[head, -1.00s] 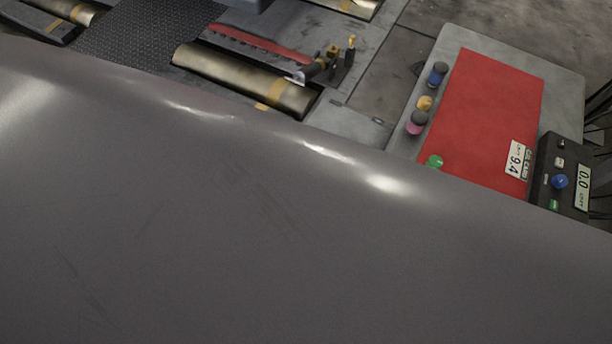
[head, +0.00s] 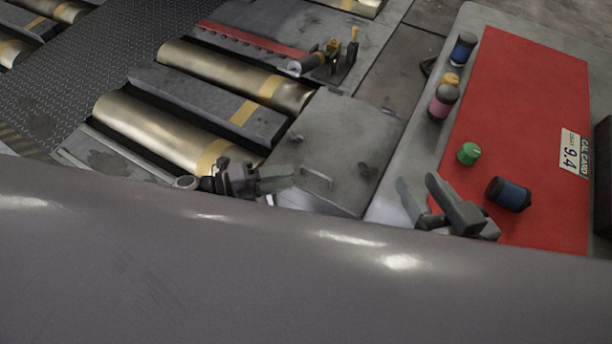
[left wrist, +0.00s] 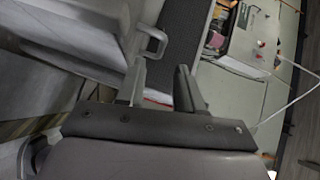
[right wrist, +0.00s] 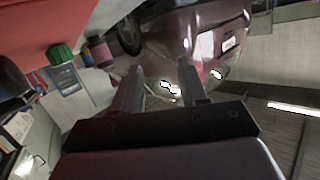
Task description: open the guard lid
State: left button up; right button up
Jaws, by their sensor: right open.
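The guard lid appears to be the flat grey plate (head: 345,130) beside the rollers in the head view. It lies flat and looks closed. A small bar handle (head: 317,178) sits near its front edge. A loop handle (left wrist: 152,42) on a grey edge shows in the left wrist view, just beyond the fingertips. My left gripper (head: 290,177) is just left of the handle, with its fingers pointing right. Its fingers (left wrist: 160,72) are apart and empty. My right gripper (head: 418,185) is open and empty at the red panel's left edge; its fingers also show in the right wrist view (right wrist: 163,75).
Brass rollers (head: 160,132) lie left of the plate. A red panel (head: 520,110) on the right carries a green knob (head: 468,153), a dark blue cylinder (head: 508,194) and a 9.4 label. A small clamp-like fixture (head: 325,58) stands behind the plate. A car (right wrist: 190,40) shows in the right wrist view.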

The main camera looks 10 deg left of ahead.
aim_at(311, 182)
pick_arm(q)
jog(key=b+x, duration=0.2)
jog(key=x, duration=0.4)
pick_arm(e)
jog(key=shift+s+d+n+t, duration=0.25)
jog(key=shift+d+n+t, duration=0.15)
jog(key=shift+d, duration=0.1)
pick_arm(q)
jog(key=shift+w+d, duration=0.25)
jog(key=shift+d, duration=0.2)
pick_arm(e)
jog(key=shift+d+r, duration=0.1)
jog(key=shift+r, duration=0.05)
pick_arm(q)
grip_shut()
